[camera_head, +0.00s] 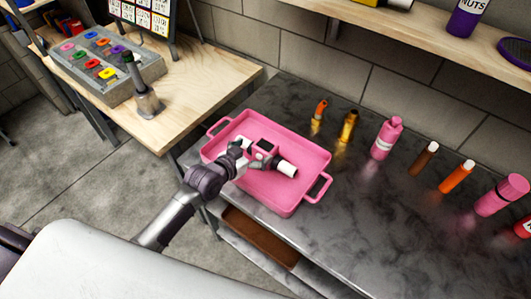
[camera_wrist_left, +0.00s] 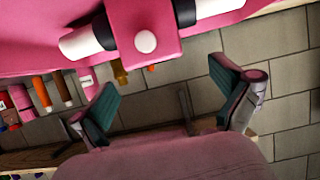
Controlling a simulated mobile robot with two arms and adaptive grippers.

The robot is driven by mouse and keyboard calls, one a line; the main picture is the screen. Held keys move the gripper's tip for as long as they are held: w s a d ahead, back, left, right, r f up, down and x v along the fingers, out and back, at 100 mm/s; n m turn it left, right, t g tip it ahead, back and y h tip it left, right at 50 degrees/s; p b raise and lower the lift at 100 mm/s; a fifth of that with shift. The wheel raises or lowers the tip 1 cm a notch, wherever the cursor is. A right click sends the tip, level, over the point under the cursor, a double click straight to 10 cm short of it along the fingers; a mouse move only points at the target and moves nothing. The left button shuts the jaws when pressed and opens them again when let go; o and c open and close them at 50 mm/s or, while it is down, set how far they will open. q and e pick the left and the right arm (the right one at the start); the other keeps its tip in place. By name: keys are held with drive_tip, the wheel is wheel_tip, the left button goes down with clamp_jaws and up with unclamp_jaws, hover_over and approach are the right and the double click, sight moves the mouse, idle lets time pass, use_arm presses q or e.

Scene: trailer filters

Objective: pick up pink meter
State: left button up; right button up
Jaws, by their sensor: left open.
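The pink meter (camera_head: 263,147) has a boxy pink body with white pipe ends and dark collars. It lies in the pink tray (camera_head: 318,161) on the dark counter. In the left wrist view the meter (camera_wrist_left: 146,40) is at the top, with a white round knob on its pink body. My left gripper (camera_head: 250,160) is over the tray, right by the meter, and hides part of it. In the left wrist view the open fingers (camera_wrist_left: 165,82) have teal pads and nothing between them; the meter lies beyond the tips. My right gripper is not in view.
A pink bottle (camera_head: 386,138) and several other bottles stand along the back of the counter (camera_head: 350,240). A wooden table (camera_head: 200,90) at the left holds a grey rack (camera_head: 134,86) of coloured pieces. A wooden shelf (camera_head: 430,35) hangs above. The front counter is clear.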

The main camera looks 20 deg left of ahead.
sight(265, 145)
use_arm(q)
drive_tip(key=shift+w+d, duration=0.15)
drive_tip(key=shift+w, duration=0.05)
drive_tip(key=shift+w+d+f, duration=0.2)
drive_tip(key=shift+w, duration=0.1)
drive_tip(key=p+x, duration=0.1)
drive_tip(key=x, duration=0.2)
drive_tip(key=shift+d+f, duration=0.15)
drive_tip(key=shift+f, duration=0.05)
drive_tip(key=shift+w+f, duration=0.15)
drive_tip(key=shift+w, duration=0.15)
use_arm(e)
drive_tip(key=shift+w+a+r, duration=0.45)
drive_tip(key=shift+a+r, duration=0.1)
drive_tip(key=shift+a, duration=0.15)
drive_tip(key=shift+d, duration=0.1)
use_arm(q)
drive_tip(key=shift+s, duration=0.1)
drive_tip(key=shift+c, duration=1.2)
drive_tip(key=c, duration=1.1)
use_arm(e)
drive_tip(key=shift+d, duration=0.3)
